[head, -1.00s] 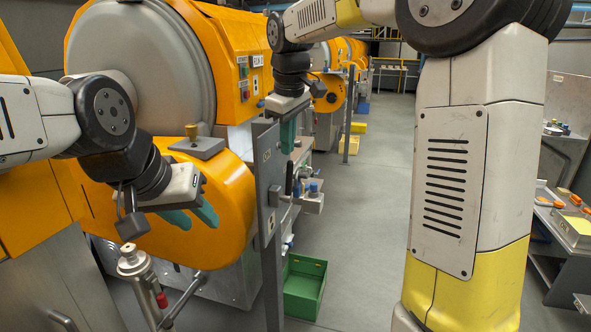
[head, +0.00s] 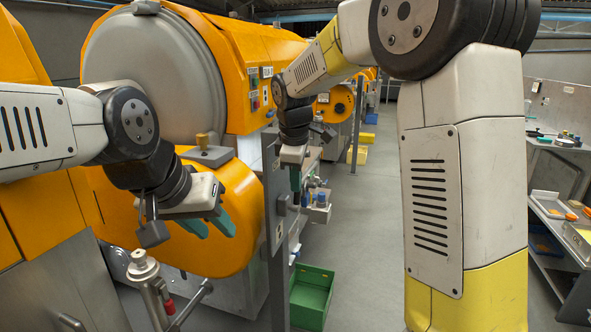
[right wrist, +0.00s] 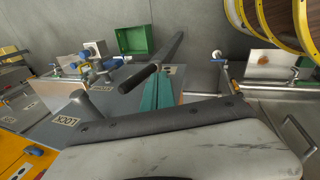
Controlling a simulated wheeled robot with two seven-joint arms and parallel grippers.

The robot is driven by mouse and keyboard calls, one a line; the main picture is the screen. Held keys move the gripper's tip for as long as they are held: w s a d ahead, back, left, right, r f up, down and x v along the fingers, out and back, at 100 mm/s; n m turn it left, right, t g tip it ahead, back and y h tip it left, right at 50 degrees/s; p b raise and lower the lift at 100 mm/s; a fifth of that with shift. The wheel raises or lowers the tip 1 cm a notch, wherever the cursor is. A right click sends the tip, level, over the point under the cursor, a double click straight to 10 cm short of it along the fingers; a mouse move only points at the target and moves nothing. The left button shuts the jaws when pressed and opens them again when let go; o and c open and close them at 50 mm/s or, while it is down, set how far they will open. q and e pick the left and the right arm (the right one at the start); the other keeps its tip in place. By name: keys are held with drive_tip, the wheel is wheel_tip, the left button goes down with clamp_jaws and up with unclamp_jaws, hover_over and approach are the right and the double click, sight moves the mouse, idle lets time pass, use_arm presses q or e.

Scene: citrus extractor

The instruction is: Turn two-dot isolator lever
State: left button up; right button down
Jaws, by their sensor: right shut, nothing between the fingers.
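A grey isolator panel (head: 272,185) stands on a post right of the orange machine. In the right wrist view the panel (right wrist: 135,78) carries a dark lever (right wrist: 139,79) and a grey stub (right wrist: 86,101) near a LOCK label. I cannot make out dots on either. My right gripper (head: 295,180) is at the panel's right side, its teal fingers (right wrist: 157,94) shut and empty. They lie close beside the dark lever; I cannot tell whether they touch. My left gripper (head: 211,227) is open and empty, in front of the orange drum cover, left of the panel.
A green bin (head: 311,294) sits on the floor below and right of the panel. A metal fitting with a red part (head: 150,280) stands below my left gripper. Small blue-capped fittings (head: 321,198) are just right of my right gripper. The aisle floor (head: 366,215) is clear.

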drive_tip(key=shift+w+d+f, duration=0.1)
drive_tip(key=shift+w+f, duration=0.05)
drive_tip(key=shift+w, duration=0.55)
drive_tip(key=shift+w+d+f, duration=0.1)
drive_tip(key=shift+w+f, duration=0.05)
drive_tip(key=shift+w, duration=0.5)
drive_tip(key=shift+w+d+g+y, duration=0.2)
drive_tip(key=shift+w+d+g, duration=0.05)
drive_tip(key=shift+w+g, duration=0.4)
drive_tip(key=shift+w+d+g+y, duration=0.2)
drive_tip(key=shift+w+g, duration=0.45)
drive_tip(key=shift+w+d+f, duration=0.15)
drive_tip(key=shift+w, duration=0.45)
